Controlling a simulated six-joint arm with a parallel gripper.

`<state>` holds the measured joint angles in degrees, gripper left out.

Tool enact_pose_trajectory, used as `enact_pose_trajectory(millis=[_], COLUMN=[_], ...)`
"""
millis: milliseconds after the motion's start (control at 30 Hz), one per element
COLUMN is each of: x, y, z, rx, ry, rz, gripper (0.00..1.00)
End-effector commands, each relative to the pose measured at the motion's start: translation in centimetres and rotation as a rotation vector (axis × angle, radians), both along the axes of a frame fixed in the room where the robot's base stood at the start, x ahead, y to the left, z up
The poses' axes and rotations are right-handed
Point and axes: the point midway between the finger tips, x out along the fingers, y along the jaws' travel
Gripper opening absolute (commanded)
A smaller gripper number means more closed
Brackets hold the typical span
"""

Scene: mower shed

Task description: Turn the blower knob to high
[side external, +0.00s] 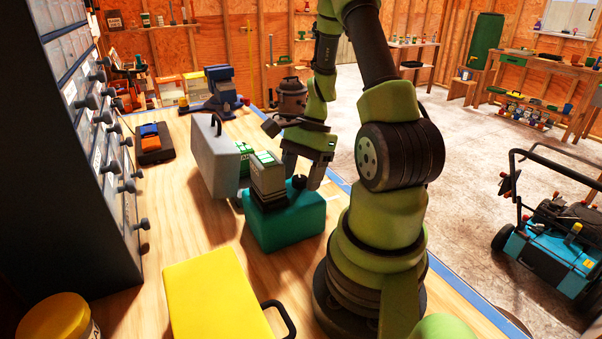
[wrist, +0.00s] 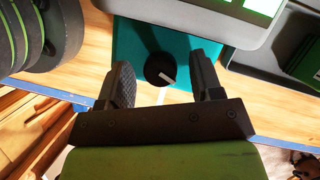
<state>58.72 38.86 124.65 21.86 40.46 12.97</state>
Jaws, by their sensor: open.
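The blower appears to be the teal box (side external: 288,228) on the workbench, which also shows in the wrist view (wrist: 128,35). Its round black knob (wrist: 158,68) sits on top and shows small in the side view (side external: 299,181). A white pointer on the knob points to the lower right in the wrist view. A pale mark is partly visible on the teal surface below it. My gripper (side external: 303,176) is open over the box. In the wrist view its fingers (wrist: 162,77) stand on either side of the knob, with visible gaps; contact is not apparent.
A grey-white unit with green panels (side external: 267,178) stands close beside the knob. A grey case (side external: 213,160) stands behind it. A yellow case (side external: 215,305) lies in front. A drawer cabinet (side external: 75,150) fills the left. Bare bench lies between the cabinet and the box.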

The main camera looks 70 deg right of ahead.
Motion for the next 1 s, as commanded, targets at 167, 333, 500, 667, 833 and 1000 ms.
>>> enact_pose_trajectory(millis=[167, 333, 500, 667, 833, 1000], x=[0.00, 0.00, 0.09, 0.18, 0.18, 0.15], y=[-0.01, -0.03, -0.04, -0.05, -0.07, -0.05], z=[0.03, 0.03, 0.02, 0.03, 0.04, 0.06], rx=[0.000, 0.000, -0.001, 0.000, 0.000, 0.001], ry=[0.000, 0.000, -0.001, -0.001, -0.001, -0.001], rz=[0.000, 0.001, 0.105, 0.308, 0.400, 0.399], gripper=[0.37, 0.11, 0.11, 0.11, 0.11, 0.11])
